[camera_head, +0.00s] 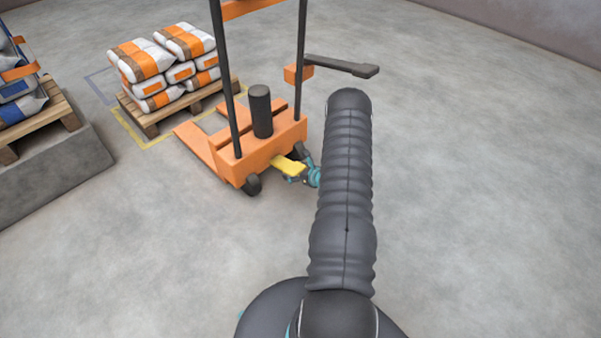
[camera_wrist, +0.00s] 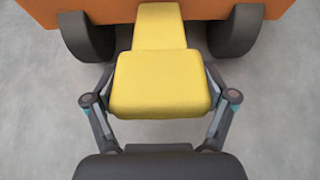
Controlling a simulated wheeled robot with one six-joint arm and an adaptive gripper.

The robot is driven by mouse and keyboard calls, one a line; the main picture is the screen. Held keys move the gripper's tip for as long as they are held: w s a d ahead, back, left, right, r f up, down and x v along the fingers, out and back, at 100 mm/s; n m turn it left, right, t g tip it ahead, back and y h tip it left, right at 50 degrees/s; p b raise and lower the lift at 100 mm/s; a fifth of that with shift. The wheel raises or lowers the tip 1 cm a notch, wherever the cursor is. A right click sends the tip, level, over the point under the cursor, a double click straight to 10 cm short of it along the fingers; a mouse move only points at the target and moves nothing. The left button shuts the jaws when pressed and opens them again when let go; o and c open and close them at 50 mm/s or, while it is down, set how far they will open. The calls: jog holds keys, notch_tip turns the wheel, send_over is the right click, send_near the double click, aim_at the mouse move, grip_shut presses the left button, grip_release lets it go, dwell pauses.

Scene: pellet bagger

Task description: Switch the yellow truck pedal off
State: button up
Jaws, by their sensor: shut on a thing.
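The yellow truck pedal (camera_head: 289,165) sticks out low from the near end of the orange pallet truck (camera_head: 265,150), between its wheels. In the wrist view the pedal (camera_wrist: 160,80) fills the middle, with a narrow stem and a wide foot plate. My gripper (camera_wrist: 160,100) has one finger on each side of the foot plate and is shut on it. The fingertips are hidden beside and under the plate. In the head view my gripper (camera_head: 300,176) shows only in part at the pedal, behind my arm.
The truck's wheels (camera_wrist: 87,37) (camera_wrist: 236,32) flank the pedal. A pallet (camera_head: 150,122) with white and orange bags (camera_head: 143,60) stands behind the truck. Another pallet (camera_head: 58,108) rests on a grey block (camera_head: 70,150) at left. A dark handle (camera_head: 340,65) juts right. The nearer floor is clear.

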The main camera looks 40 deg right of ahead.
jog(key=shift+w+r, duration=0.25)
jog(key=shift+r, duration=0.25)
jog(key=o, duration=1.5)
jog(key=shift+a, duration=0.1)
jog(key=shift+s, duration=0.1)
jog(key=shift+s+d+r, duration=0.2)
jog(key=shift+s+d, duration=0.05)
jog(key=shift+s, duration=0.15)
jog(key=v, duration=1.1)
jog(key=shift+a, duration=0.15)
